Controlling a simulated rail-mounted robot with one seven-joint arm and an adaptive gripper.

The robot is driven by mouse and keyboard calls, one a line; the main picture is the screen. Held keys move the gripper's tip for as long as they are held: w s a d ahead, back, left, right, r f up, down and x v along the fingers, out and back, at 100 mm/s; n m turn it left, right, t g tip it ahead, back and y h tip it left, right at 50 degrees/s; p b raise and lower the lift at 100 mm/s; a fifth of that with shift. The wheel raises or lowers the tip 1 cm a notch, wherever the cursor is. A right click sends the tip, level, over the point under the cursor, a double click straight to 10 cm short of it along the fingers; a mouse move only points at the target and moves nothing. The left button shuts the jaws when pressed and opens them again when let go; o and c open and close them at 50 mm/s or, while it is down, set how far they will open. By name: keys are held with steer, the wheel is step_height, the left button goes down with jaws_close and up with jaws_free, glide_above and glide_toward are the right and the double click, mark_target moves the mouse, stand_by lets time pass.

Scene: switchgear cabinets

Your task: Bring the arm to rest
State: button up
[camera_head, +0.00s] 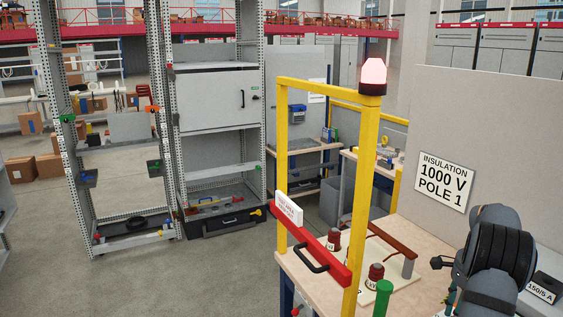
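My arm shows at the lower right as a thick dark grey and black joint, cut off by the picture's edge. A small dark part that looks like my gripper (443,263) sticks out to its left, above the right end of the workbench. Its fingers are mostly hidden behind the arm, so I cannot tell whether it is open or shut, or whether it holds anything.
A yellow frame (366,190) with a lit red beacon (373,74) and a red barrier bar (318,247) stands before the workbench (407,231). Red-brown insulators (375,276) and a green post (383,298) stand close left of my arm. A grey panel (490,130) rises behind.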

step_height(320, 180, up, 12)
step_height(320, 180, down, 12)
steer(key=shift+r, duration=0.1)
steer(key=shift+n+p, duration=0.55)
steer(key=shift+n, duration=0.65)
steer(key=n+p, duration=0.1)
steer(key=n, duration=0.1)
steer(key=shift+n, duration=0.4)
steer(key=n+p, duration=0.2)
steer(key=n, duration=0.4)
steer(key=shift+r, duration=0.1)
steer(key=n+p, duration=0.3)
steer(key=n, duration=0.2)
steer(key=shift+n, duration=0.4)
steer(key=n+p, duration=0.2)
steer(key=n, duration=0.1)
steer(key=shift+n, duration=0.3)
steer(key=shift+f+n+p, duration=0.2)
steer(key=shift+n+p, duration=0.45)
steer(key=shift+n, duration=0.35)
